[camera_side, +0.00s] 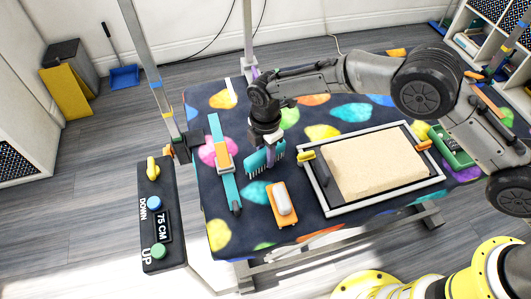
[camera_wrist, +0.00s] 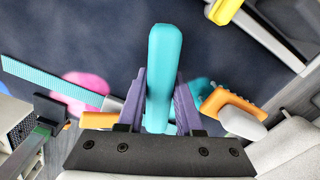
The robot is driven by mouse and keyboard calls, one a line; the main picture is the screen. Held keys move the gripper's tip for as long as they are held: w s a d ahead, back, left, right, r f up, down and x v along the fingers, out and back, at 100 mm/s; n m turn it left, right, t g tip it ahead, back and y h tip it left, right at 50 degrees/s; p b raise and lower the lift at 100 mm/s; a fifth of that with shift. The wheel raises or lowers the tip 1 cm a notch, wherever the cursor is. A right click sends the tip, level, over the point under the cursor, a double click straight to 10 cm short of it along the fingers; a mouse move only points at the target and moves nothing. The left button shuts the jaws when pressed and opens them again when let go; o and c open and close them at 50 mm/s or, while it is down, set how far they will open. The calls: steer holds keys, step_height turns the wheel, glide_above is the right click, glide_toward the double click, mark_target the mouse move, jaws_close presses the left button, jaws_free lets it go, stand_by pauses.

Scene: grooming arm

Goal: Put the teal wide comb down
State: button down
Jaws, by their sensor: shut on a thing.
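The teal wide comb (camera_side: 264,161) is held by my gripper (camera_side: 268,143) over the colourful patterned table top (camera_side: 222,238), teeth downward. I cannot tell whether the teeth touch the table. In the wrist view the comb (camera_wrist: 164,62) shows as a rounded teal bar between the two purple fingers of my gripper (camera_wrist: 161,90). The fingers are shut on it. The comb's teeth are hidden in that view.
A teal strip (camera_side: 216,132) with an orange block lies left of the comb. An orange brush-like tool (camera_side: 279,217) with a white top lies below it. A framed tan pad (camera_side: 375,163) is to the right, with a green box (camera_side: 451,150) beyond.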

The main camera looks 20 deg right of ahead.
steer(key=shift+f, duration=0.15)
steer(key=c, duration=0.6)
jaws_free()
steer(key=shift+o, duration=0.2)
step_height(320, 180, up, 12)
steer(key=shift+r, duration=0.2)
